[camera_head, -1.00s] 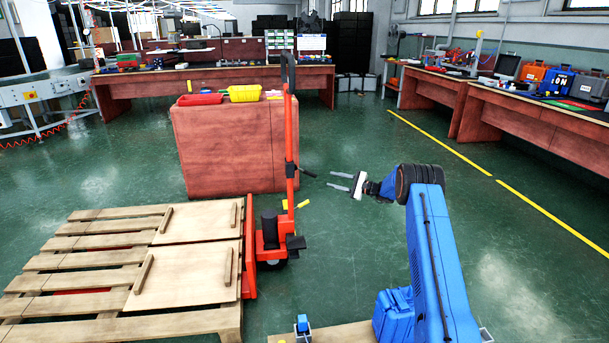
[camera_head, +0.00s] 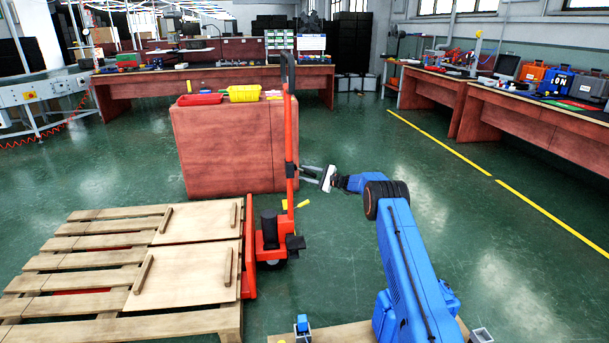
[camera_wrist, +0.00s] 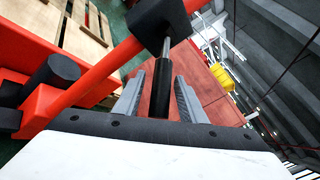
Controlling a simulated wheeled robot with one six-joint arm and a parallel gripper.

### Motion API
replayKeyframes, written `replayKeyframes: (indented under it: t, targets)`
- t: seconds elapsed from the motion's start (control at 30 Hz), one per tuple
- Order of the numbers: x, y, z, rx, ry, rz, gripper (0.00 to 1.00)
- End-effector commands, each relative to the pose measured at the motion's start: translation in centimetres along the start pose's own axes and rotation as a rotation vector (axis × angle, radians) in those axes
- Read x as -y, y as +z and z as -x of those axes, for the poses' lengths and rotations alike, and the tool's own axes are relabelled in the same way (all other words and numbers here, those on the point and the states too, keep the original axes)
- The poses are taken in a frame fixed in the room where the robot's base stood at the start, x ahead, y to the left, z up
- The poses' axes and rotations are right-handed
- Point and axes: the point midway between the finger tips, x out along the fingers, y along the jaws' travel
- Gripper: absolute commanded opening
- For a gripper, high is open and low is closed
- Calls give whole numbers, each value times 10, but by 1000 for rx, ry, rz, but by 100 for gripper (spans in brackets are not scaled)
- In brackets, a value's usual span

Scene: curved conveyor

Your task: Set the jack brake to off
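The orange pallet jack (camera_head: 270,235) stands at the right end of the wooden pallet, its handle column upright. A black brake lever (camera_wrist: 162,85) sticks out from a black block (camera_wrist: 160,22) on the column. In the wrist view the lever lies between the two grey fingers of my gripper (camera_wrist: 158,98), with a gap showing on both sides. My gripper (camera_head: 312,174) is open, just right of the column in the head view, its fingers pointing at it. The lever is hard to make out there behind the fingers.
The wooden pallet (camera_head: 85,247) lies left of the jack. A red cabinet (camera_head: 225,150) with a yellow bin (camera_head: 244,93) and a red tray stands just behind the column. Green floor is clear to the right, up to the red workbenches (camera_head: 530,120).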

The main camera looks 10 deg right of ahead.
Motion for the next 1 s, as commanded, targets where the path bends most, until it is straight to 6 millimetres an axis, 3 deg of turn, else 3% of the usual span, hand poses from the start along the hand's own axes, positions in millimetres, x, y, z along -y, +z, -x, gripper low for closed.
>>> replayKeyframes:
  t: [0.4, 0.43, 0.57, 0.6, 1.0]
  targets:
    - [0, 0, -8, 0, 0, 0, 37]
    - [0, 0, -8, 0, 0, 0, 35]
    - [0, 0, -8, 0, 0, 0, 4]
    - [0, 0, -8, 0, 0, 0, 0]
    - [4, 1, -6, -28, 30, 31, 0]
